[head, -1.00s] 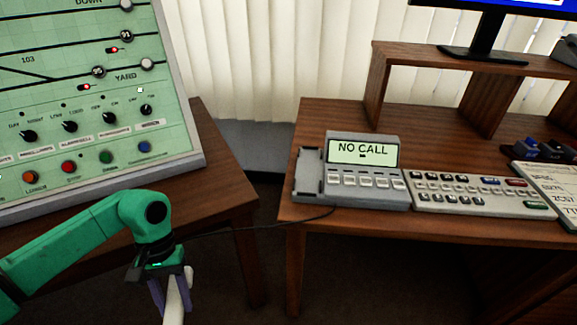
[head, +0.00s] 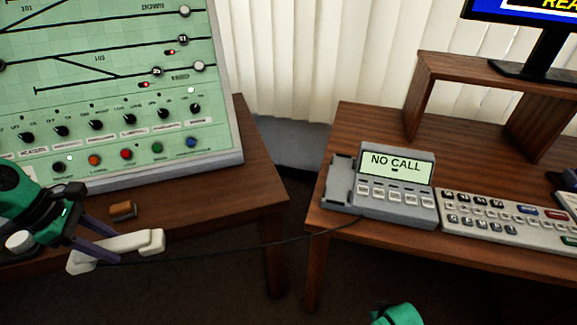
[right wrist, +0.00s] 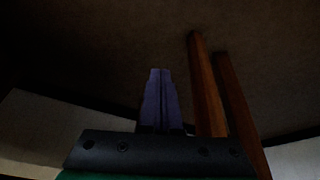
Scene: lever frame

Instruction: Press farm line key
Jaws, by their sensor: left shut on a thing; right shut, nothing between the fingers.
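The grey phone console (head: 395,200) stands at the left end of the right desk. Its lit display (head: 395,163) reads "NO CALL". A row of pale keys (head: 392,193) runs below the display; their labels are too small to read. The cradle (head: 342,180) at its left is empty. My left gripper (head: 108,247) is shut on the white handset (head: 140,240), in front of the left desk, with a dark cord running to the phone. My right gripper (right wrist: 160,75) is shut and empty in the right wrist view, pointing at dark floor, away from the phone.
A green track panel (head: 115,90) with knobs and coloured buttons stands on the left desk (head: 262,190). A small brown block (head: 123,210) lies near that desk's front edge. A keypad (head: 510,218) sits right of the phone, below a shelf (head: 450,80) with a monitor.

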